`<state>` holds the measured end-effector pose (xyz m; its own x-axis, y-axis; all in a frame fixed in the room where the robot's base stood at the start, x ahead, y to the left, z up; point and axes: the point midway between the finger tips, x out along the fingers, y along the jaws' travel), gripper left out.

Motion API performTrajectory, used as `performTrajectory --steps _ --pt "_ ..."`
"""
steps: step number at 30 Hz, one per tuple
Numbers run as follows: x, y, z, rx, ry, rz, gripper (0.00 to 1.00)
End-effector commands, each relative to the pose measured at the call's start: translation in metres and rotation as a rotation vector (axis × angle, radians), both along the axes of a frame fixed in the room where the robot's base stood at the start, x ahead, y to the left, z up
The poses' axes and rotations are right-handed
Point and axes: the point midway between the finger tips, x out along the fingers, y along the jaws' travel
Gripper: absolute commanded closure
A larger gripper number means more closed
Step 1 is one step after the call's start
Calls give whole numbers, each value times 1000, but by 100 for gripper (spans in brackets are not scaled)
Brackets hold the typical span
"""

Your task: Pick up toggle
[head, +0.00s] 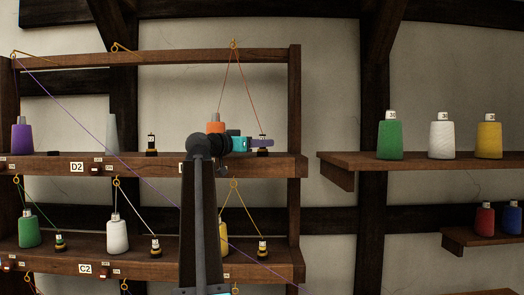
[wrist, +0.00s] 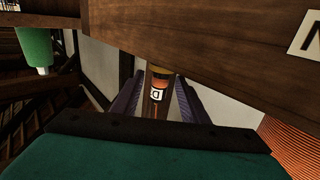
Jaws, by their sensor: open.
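A small dark toggle (head: 262,139) with a pale label stands on a black base near the right end of the upper shelf. In the wrist view a brown peg-like piece, which looks like this toggle (wrist: 158,92), has an orange band and a white label with black marks. My gripper (wrist: 157,98) is open, with its two purple-grey fingers on either side of that piece. I cannot tell whether either finger touches it. In the head view my gripper (head: 257,143) reaches rightward at the toggle's height. My arm hides part of the shelf.
An orange cone (head: 215,122) stands left of the toggle, partly behind my arm; an orange thread rises to a hook (head: 234,44). The upper shelf (head: 285,165) is close to my gripper. A purple thread (head: 105,117) crosses the rack diagonally. Several cones stand on right-hand shelves (head: 345,159).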

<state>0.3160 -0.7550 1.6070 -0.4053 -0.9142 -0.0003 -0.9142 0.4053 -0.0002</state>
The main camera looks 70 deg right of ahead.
Motion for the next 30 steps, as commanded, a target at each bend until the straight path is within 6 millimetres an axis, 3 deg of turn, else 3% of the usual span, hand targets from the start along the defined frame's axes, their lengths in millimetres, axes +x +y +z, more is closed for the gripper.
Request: performTrajectory --steps 8,21,30 --pt "-3 -6 2 0 0 -1 60" --pt "-18 -43 3 0 1 0 60" --pt "-20 -47 1 0 0 2 60"
